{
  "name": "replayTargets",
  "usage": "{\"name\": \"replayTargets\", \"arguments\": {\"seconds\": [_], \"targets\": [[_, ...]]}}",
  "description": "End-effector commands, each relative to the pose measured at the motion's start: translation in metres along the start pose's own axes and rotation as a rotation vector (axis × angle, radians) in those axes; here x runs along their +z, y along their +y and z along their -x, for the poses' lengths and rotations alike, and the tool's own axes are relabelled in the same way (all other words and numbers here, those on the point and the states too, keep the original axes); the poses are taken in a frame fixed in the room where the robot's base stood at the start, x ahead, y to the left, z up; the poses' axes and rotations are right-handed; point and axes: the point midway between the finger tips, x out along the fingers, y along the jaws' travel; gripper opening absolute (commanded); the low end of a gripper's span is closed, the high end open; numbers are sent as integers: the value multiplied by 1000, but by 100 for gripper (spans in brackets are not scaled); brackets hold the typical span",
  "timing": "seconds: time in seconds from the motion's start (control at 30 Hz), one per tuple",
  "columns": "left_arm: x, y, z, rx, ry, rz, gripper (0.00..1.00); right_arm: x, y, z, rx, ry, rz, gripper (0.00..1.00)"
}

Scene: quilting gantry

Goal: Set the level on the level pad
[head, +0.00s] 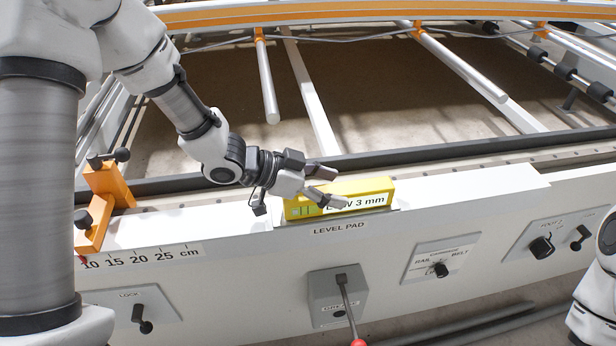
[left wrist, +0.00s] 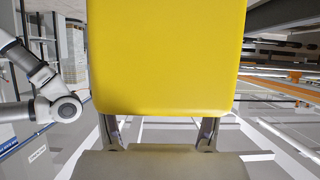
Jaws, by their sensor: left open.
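The level (head: 362,188) is a yellow box-shaped bar with a small greenish window and a label ending in "W 3 mm". It lies lengthwise at the level pad, above the printed words "LEVEL PAD" (head: 338,229) on the white beam. My left gripper (head: 331,187) is open at the level's left half, one finger over its top and one across its front, hiding part of the label. In the left wrist view the level (left wrist: 168,60) fills the upper middle, and its edge meets both fingertips. I cannot tell whether the fingers touch it. My right gripper is out of view.
An orange bracket (head: 108,196) stands left on the beam (head: 450,196), near a centimetre scale. A grey grease box (head: 338,296) with a red-tipped lever and knob panels (head: 441,257) are on the front face. Rails and rollers lie behind. The beam top right of the level is clear.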

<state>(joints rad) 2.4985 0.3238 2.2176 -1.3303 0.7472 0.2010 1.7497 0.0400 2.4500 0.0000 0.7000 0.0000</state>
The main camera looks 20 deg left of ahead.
Motion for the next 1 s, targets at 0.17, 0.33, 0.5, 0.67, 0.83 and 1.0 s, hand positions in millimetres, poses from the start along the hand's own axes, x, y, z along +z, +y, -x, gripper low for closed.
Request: {"name": "replayTargets", "arguments": {"seconds": [0.17, 0.33, 0.5, 0.67, 0.83, 1.0], "targets": [[-6, 0, 40, -2, 10, 5, 66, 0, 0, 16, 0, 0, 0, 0], [-7, 0, 75, -1, 9, 4, 66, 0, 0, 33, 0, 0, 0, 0], [-6, 0, 99, 2, 7, 3, 66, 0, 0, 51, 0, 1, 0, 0], [-2, 0, 106, 1, 3, 0, 66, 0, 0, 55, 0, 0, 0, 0], [0, 1, 105, 1, 1, -2, 66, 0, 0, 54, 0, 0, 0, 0], [0, 1, 105, 1, 1, -1, 66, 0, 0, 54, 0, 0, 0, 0]]}}
